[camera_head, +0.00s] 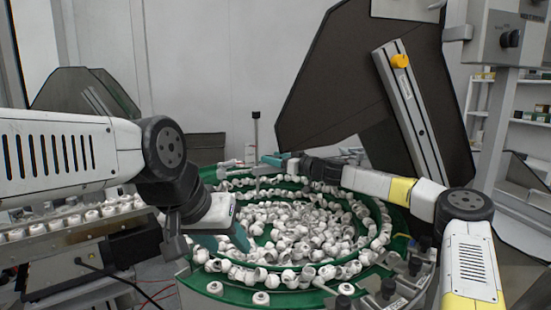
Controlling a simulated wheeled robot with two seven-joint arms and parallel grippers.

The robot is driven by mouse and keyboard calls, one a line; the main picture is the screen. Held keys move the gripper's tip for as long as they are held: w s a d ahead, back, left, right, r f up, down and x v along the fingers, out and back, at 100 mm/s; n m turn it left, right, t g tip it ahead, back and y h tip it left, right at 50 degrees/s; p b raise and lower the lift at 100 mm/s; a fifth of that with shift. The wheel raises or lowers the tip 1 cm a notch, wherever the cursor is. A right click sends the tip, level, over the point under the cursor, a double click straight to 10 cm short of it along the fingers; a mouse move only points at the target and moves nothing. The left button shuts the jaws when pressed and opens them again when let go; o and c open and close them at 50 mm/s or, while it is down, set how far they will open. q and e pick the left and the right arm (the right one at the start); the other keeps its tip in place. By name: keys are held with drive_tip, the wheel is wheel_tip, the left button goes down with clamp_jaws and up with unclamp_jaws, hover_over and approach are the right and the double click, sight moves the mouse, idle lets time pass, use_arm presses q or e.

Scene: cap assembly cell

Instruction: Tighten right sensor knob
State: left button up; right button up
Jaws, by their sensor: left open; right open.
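Small black knobs stand on metal brackets along the bowl's front right edge, one of them a dark knob (388,288) and another nearer the front (343,303). I cannot tell which one is the right sensor knob. My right gripper (279,159) is open at the far side of the bowl, well away from these knobs. Its arm reaches leftward over the bowl. My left gripper (222,241) is open, pointing down at the left part of the bowl. It is also apart from the knobs.
The green feeder bowl (224,289) holds many white caps. A dark raised cover (335,85) with a metal rail and yellow knob (400,61) stands behind it. A grey box with a black knob (510,39) is at upper right. A cap conveyor (60,224) lies left.

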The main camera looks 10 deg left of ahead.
drive_tip(key=shift+x, duration=1.1)
drive_tip(key=shift+c, duration=0.2)
clamp_jaws()
